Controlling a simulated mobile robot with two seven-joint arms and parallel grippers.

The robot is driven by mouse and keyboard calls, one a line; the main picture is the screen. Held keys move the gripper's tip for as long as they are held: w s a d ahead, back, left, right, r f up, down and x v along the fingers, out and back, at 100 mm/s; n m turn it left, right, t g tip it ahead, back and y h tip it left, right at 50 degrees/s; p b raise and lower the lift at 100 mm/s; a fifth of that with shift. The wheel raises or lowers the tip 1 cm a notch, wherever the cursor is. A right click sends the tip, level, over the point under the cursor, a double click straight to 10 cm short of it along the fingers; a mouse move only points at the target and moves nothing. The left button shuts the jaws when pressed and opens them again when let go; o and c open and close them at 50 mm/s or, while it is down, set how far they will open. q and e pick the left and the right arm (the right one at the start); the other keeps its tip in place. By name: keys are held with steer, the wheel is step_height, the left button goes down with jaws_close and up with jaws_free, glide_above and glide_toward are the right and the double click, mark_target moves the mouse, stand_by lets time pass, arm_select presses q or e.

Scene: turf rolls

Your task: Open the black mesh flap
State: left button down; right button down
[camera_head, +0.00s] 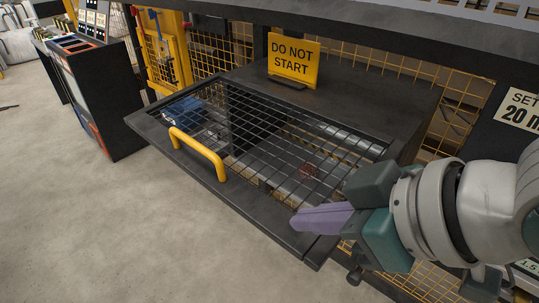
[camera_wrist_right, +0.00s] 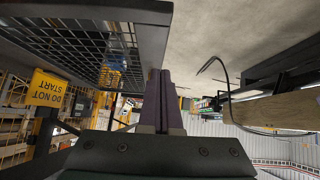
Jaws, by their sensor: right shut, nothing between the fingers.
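The black mesh flap (camera_head: 243,205) is a dark framed grid panel in front of the dark housing in the head view. Its yellow bar handle (camera_head: 200,149) stands on the left part of the frame. I cannot tell whether the flap lies flat or is slightly raised. My right gripper (camera_head: 298,220) is at the flap's right front corner, away from the handle, its purple fingers shut and empty. In the right wrist view, upside down, the fingers (camera_wrist_right: 163,75) are close beside the flap's frame (camera_wrist_right: 153,42); contact is unclear. My left gripper is out of view.
A yellow DO NOT START sign (camera_head: 293,59) stands on the housing behind the flap. A blue object (camera_head: 183,113) shows through the mesh. A dark cabinet (camera_head: 97,95) stands at the left. The concrete floor (camera_head: 90,220) in front is clear.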

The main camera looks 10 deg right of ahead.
mark_target(303, 259)
steer(key=shift+w+a+f, duration=0.1)
steer(key=shift+w+f, duration=0.15)
steer(key=shift+f, duration=1)
steer(key=shift+w+f, duration=0.2)
steer(key=shift+f, duration=1.05)
step_height(303, 259, down, 5)
steer(key=b, duration=0.3)
steer(key=shift+f, duration=0.2)
steer(key=shift+r, duration=0.1)
